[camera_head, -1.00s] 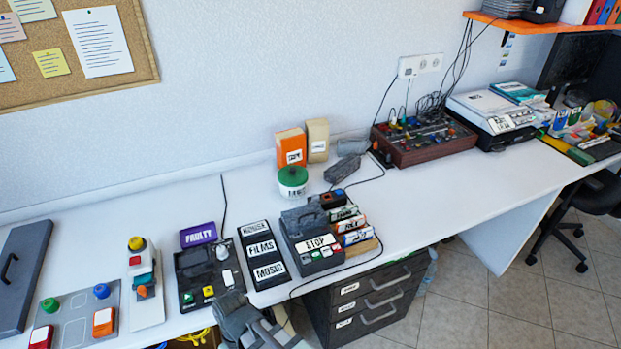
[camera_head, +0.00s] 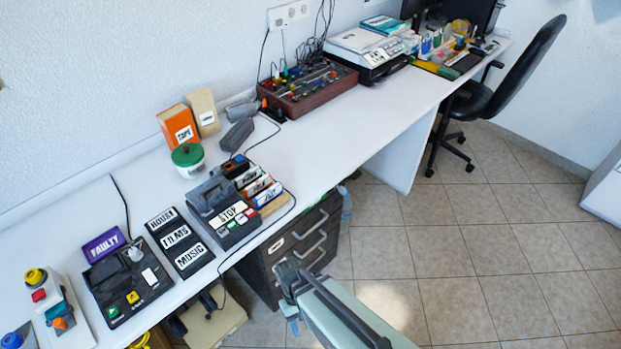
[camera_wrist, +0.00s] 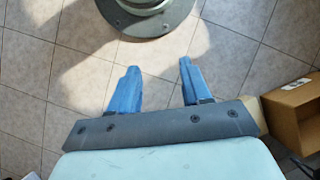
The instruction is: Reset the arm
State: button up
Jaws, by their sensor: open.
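My gripper (camera_wrist: 160,88) is open and empty in the wrist view. In the head view my arm (camera_head: 345,315) reaches in from the bottom, in front of the dark drawer unit (camera_head: 300,245) and off the desk's front edge. The fingertips are hard to make out in that view. My gripper touches no object that I can see.
The white desk (camera_head: 350,130) carries a STOP device (camera_head: 222,205), a HOUSE/FILMS/MUSIC panel (camera_head: 180,243), a FAULTY sign (camera_head: 104,245) and a red-brown mixer (camera_head: 308,87). A black chair (camera_head: 490,90) stands right. An open cardboard box (camera_wrist: 295,112) lies on the floor.

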jog(key=s+d+f+m+y, duration=0.1)
jog(key=s+d+f+m, duration=0.2)
jog(key=d, duration=0.6)
jog(key=s+d+f+m+g+y, duration=0.1)
jog(key=s+d+f, duration=0.4)
jog(key=d, duration=0.5)
jog(key=shift+d+f+m+g, duration=0.3)
jog(key=shift+f+m, duration=0.2)
jog(key=shift+m, duration=0.4)
jog(key=shift+c, duration=0.4)
dwell(0.5)
